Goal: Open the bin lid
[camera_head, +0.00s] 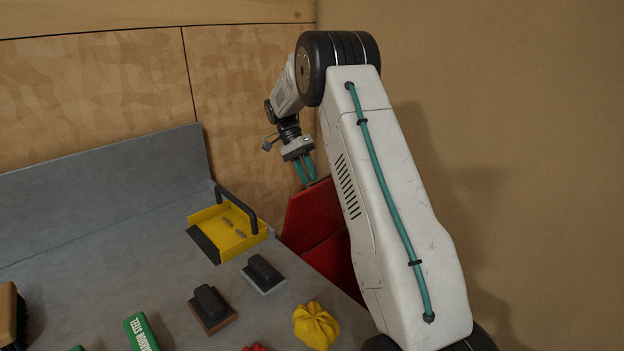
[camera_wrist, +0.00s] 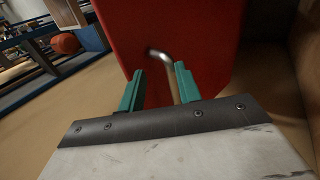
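The red bin (camera_head: 328,257) stands beyond the right edge of the bench, partly hidden by my arm. A red panel that looks like its lid (camera_head: 305,213) stands steeply tilted at the back. In the wrist view the red panel (camera_wrist: 205,30) fills the upper middle, with a bent metal handle (camera_wrist: 168,66) on it. My gripper (camera_head: 307,182) is at the panel's top edge, pointing down. In the wrist view my gripper (camera_wrist: 160,86) has its two teal fingers apart, with the handle showing in the gap between them. Contact with the handle cannot be told.
The grey bench (camera_head: 90,225) carries a yellow dustpan-like tray (camera_head: 228,232) with a dark handle, dark blocks (camera_head: 263,272), a yellow cloth-like bundle (camera_head: 316,325) and green boxes (camera_head: 141,333). A wooden wall is behind and a tan wall is close on the right.

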